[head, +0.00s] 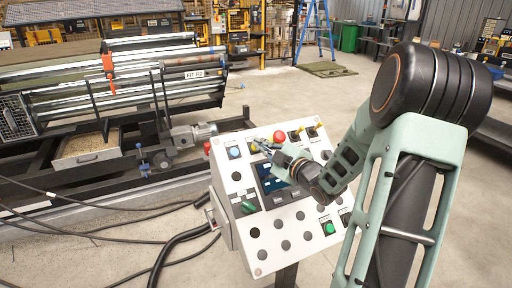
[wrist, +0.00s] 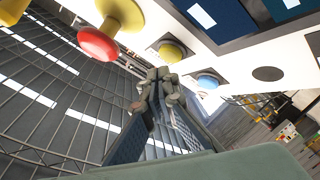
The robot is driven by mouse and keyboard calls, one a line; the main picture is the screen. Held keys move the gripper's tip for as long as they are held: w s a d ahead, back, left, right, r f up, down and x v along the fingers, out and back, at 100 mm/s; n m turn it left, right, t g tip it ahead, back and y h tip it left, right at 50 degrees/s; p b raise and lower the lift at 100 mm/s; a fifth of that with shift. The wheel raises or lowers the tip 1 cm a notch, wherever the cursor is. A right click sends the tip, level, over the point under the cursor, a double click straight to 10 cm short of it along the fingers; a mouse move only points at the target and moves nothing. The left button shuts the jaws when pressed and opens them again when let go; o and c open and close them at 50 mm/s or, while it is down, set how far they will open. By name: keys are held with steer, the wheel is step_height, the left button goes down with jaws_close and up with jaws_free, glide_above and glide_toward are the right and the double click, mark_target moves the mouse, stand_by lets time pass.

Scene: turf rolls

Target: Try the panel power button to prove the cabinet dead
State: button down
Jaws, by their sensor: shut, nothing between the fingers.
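The control panel (head: 283,246) is a white sloped cabinet front with many round buttons and a dark screen (head: 272,182). A blue button (head: 234,152) is at its upper left; it also shows in the wrist view (wrist: 208,81). A yellow button (wrist: 172,52) and a red mushroom button (wrist: 97,44) show beside it in the wrist view. A green button (head: 329,228) is at lower right, a green switch (head: 249,206) at left. I cannot read which is the power button. My gripper (wrist: 160,76) is shut and empty at the panel's upper part, its tips near the yellow button; contact is unclear.
Yellow-handled switches (head: 315,130) stand out along the panel's top right. A roller machine (head: 120,85) stands behind at left, with a motor (head: 192,133). Black cables (head: 110,216) lie on the floor left of the panel. Open floor lies behind the panel.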

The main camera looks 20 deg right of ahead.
steer(key=shift+f, duration=0.1)
steer(key=shift+w+f+b, duration=0.25)
steer(key=shift+b, duration=0.35)
steer(key=shift+w+f+b, duration=0.3)
steer(key=shift+b, duration=0.2)
stand_by(0.5)
steer(key=shift+s+r, duration=0.1)
steer(key=shift+r, duration=0.05)
steer(key=shift+s+r+p, duration=0.35)
steer(key=shift+s+r, duration=0.1)
steer(key=shift+r, duration=0.05)
stand_by(0.3)
steer(key=s+r+p, duration=0.2)
steer(key=s+r, duration=0.1)
steer(key=shift+s+r, duration=0.1)
steer(key=shift+r, duration=0.3)
